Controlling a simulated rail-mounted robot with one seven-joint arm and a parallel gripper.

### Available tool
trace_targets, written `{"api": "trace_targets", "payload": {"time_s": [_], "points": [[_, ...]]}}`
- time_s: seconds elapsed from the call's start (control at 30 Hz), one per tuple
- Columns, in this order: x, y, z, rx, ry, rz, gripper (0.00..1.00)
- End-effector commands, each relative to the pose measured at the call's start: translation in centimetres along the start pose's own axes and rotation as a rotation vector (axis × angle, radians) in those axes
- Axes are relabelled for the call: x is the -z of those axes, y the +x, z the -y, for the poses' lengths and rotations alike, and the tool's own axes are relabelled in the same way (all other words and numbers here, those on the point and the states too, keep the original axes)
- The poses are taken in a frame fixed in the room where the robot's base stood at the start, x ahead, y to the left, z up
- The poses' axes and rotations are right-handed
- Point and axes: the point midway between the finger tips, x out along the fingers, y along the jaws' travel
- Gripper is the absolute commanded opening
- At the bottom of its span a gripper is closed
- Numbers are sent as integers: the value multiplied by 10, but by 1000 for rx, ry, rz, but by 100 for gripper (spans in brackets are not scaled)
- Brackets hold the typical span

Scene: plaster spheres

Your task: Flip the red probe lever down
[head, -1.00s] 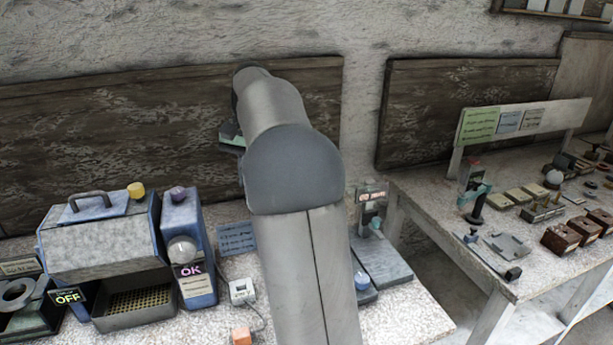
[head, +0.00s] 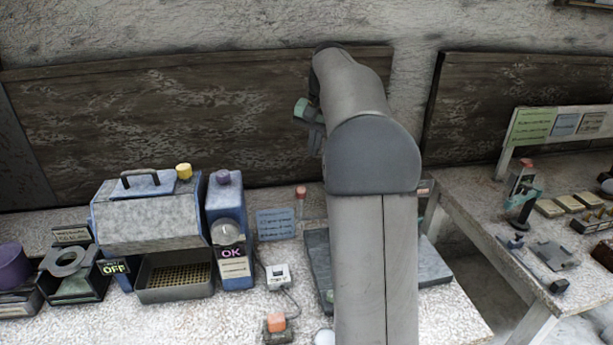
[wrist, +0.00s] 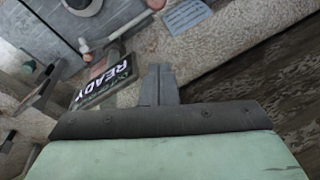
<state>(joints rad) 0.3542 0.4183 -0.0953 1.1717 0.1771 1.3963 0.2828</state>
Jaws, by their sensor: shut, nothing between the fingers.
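A dark display reading READY (wrist: 104,82) lies left of my fingers. My gripper (wrist: 159,84) is shut and empty, apart from the lever and above the bench. In the head view, my arm hides much of the fixture, and only part of the greenish hand shows.
A grey slab (head: 319,265) lies partly behind my arm. To its left stand the blue OK unit (head: 228,205), the blue box machine (head: 150,215) and a small white switch box (head: 278,276) with a cable. A second bench (head: 480,215) stands at right, across a gap.

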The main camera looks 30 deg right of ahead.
Motion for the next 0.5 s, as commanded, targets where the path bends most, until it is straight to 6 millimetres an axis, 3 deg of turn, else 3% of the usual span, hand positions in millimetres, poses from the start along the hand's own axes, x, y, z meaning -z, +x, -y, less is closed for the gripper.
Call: {"api": "trace_targets", "payload": {"time_s": [0.27, 0.5], "points": [[-1, 60, 0, -2, 0, 4, 0], [-33, 64, 0, 0, -1, 1, 0]]}}
